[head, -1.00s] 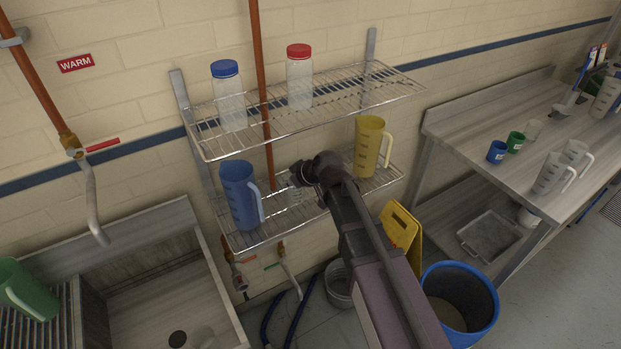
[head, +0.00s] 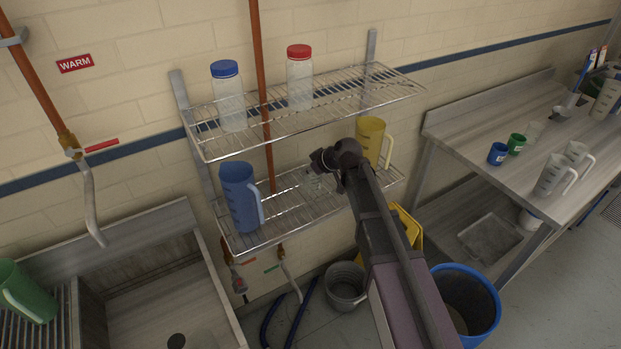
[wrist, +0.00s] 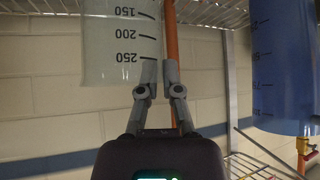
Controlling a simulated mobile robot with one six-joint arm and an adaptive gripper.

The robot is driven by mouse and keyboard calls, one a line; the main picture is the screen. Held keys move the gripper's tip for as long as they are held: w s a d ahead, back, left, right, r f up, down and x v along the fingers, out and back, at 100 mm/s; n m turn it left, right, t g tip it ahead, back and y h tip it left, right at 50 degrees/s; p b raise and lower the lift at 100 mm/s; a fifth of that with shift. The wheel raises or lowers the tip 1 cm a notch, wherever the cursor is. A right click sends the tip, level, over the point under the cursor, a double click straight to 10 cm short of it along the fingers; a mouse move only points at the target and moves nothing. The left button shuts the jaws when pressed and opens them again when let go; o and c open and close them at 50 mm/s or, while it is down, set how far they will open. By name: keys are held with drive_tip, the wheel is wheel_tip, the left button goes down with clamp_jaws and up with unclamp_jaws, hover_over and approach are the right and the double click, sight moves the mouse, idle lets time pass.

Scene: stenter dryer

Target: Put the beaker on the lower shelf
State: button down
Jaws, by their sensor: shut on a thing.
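The beaker is clear, with black volume marks. In the head view the beaker (head: 316,184) shows faintly at the lower shelf (head: 285,212), between the blue jug and the yellow jug. In the wrist view the beaker (wrist: 112,40) fills the upper left, its far end cut off by the frame. My gripper (head: 326,160) is shut on the beaker's edge; its fingertips (wrist: 160,64) meet at the beaker's side in the wrist view. I cannot tell whether the beaker touches the wires.
A blue jug (head: 239,198) stands left on the lower shelf, a yellow jug (head: 369,138) right. The upper shelf (head: 270,118) above holds a blue-capped bottle (head: 230,100) and a red-capped bottle (head: 299,80). A vertical copper pipe (head: 259,60) runs behind the shelves.

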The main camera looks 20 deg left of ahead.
sight(311, 177)
drive_tip(key=shift+w+d+f, duration=0.15)
drive_tip(key=shift+w+f, duration=0.1)
drive_tip(key=shift+w, duration=0.4)
wheel_tip(311, 177, down, 3)
drive_tip(key=b, duration=0.3)
drive_tip(key=shift+s+f+b, duration=0.1)
drive_tip(key=shift+b, duration=0.25)
drive_tip(key=c, duration=0.8)
unclamp_jaws()
drive_tip(key=shift+d+r, duration=0.15)
drive_tip(key=shift+r, duration=0.05)
drive_tip(key=p+v, duration=0.8)
drive_tip(key=v, duration=0.3)
drive_tip(key=shift+d+r+p, duration=0.2)
drive_tip(key=shift+d+p, duration=0.05)
drive_tip(key=shift+p, duration=0.1)
